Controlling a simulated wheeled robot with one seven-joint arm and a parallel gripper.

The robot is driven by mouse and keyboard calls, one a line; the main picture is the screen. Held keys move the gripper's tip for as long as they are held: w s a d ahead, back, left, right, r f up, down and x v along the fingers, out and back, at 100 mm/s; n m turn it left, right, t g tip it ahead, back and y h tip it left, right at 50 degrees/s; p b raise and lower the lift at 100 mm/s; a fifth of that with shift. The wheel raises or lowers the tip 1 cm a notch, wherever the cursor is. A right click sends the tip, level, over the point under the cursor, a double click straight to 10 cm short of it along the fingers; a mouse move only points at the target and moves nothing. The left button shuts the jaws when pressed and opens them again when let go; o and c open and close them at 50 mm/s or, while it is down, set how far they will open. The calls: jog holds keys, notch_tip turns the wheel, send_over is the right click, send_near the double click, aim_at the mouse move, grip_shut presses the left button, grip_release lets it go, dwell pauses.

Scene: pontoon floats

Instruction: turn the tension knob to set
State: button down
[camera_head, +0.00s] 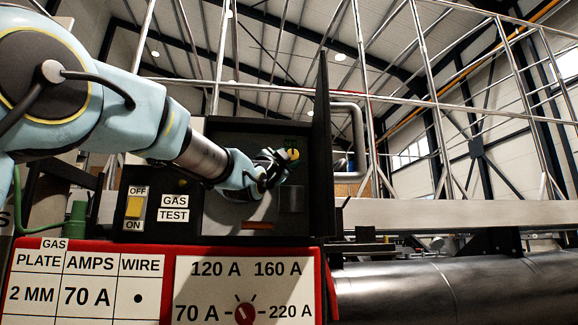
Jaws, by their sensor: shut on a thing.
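My gripper (282,160) reaches from the left into the open dark compartment (222,132) of the welding machine. Its fingers are closed at the compartment's back wall, on what appears to be the tension knob. Any "set" marking is too small to read.
The open black door (322,150) stands close to the right of my gripper. A large dark cylinder (455,288) and metal railings lie to the right.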

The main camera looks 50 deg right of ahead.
jog(key=shift+f, duration=0.1)
dwell(0.3)
jog(key=shift+c, duration=2.1)
grip_release()
jog(key=p+v, duration=0.1)
jog(key=v, duration=0.9)
jog(key=shift+a+f, duration=0.15)
jog(key=shift+a, duration=0.15)
jog(key=shift+s, duration=0.1)
